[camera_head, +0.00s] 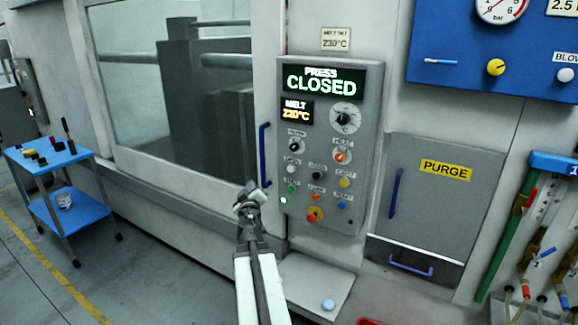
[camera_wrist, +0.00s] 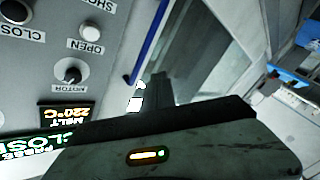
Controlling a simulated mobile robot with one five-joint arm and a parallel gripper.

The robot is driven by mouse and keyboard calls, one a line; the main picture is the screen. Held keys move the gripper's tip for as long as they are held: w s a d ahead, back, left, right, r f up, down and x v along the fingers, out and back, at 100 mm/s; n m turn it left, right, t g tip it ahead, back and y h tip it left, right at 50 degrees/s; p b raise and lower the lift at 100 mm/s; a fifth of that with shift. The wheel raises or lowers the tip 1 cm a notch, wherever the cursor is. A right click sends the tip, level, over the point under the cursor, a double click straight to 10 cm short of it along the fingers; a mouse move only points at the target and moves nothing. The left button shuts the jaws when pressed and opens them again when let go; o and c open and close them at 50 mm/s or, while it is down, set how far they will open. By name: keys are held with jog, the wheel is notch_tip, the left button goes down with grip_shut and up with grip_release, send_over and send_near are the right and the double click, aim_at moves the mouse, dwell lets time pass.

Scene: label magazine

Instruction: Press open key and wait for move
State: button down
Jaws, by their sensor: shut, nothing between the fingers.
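The control panel (camera_head: 325,150) in the head view has a display (camera_head: 318,82) reading "PRESS CLOSED" in green. The open key is a white round button (camera_head: 292,171) on its left side. In the wrist view the open key (camera_wrist: 93,30) appears upside down with its "OPEN" label. A dark close button (camera_head: 317,176) is to its right in the head view. My gripper (camera_head: 250,195) is shut and empty, left of and below the open key, in front of the blue door handle's lower end. It looks apart from the key.
A blue vertical handle (camera_head: 265,153) stands between the press window (camera_head: 170,75) and the panel. A red-topped stop button (camera_head: 314,215) is low on the panel. A purge door (camera_head: 440,205) is on the right. A blue cart (camera_head: 52,163) stands at far left.

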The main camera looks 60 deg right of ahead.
aim_at(291, 169)
jog(key=s+d+n+t+y, duration=0.1)
jog(key=s+d+n+y, duration=0.1)
jog(key=s, duration=0.4)
jog(key=d+n+p, duration=0.1)
jog(key=d, duration=0.1)
jog(key=shift+s+d+r+n+t, duration=0.2)
jog(key=shift+s+d+n+t, duration=0.1)
jog(key=shift+d+n+t, duration=0.1)
jog(key=d, duration=0.8)
jog(key=shift+d, duration=0.35)
dwell(1.1)
jog(key=shift+d, duration=0.4)
